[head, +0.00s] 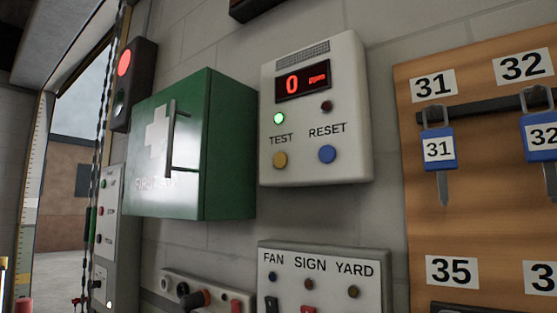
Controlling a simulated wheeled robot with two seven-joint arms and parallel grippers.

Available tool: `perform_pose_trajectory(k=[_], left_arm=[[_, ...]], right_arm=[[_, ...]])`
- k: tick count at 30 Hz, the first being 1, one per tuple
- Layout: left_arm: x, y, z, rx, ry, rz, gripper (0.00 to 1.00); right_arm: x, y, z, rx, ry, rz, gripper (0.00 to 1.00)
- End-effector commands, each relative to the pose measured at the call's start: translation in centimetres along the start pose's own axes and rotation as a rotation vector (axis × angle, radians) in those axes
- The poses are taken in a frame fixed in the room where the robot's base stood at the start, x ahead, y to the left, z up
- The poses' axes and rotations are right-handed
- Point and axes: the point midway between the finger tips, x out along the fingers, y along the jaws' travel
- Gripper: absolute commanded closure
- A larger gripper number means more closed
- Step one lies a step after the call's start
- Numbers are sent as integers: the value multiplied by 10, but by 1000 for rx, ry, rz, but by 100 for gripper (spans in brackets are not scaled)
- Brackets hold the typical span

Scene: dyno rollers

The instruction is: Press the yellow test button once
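The yellow test button (280,160) is on a pale wall-mounted box (350,110), below the word TEST. The blue reset button (327,154) is to its right. The red display (302,83) above reads 0 with a small unit label. A green light (278,119) is lit above TEST. A dark red light (326,106) beside it looks unlit. Neither of my grippers is in view, and nothing covers the test button.
A green first aid cabinet (222,145) with a vertical handle juts out left of the box. Below is a FAN, SIGN, YARD switch panel (372,285). A wooden key board (480,215) is at right. A red signal light (125,63) glows at upper left, near an opening.

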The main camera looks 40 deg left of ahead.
Motion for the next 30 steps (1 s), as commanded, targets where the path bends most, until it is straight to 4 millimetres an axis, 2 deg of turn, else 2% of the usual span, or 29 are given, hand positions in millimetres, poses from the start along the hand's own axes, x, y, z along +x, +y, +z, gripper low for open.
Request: perform_pose_trajectory(k=[2, 12, 30], left_arm=[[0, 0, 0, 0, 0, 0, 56], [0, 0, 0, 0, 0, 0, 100], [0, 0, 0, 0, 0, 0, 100]], right_arm=[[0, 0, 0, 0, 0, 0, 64], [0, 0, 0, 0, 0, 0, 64], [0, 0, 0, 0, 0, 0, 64]])
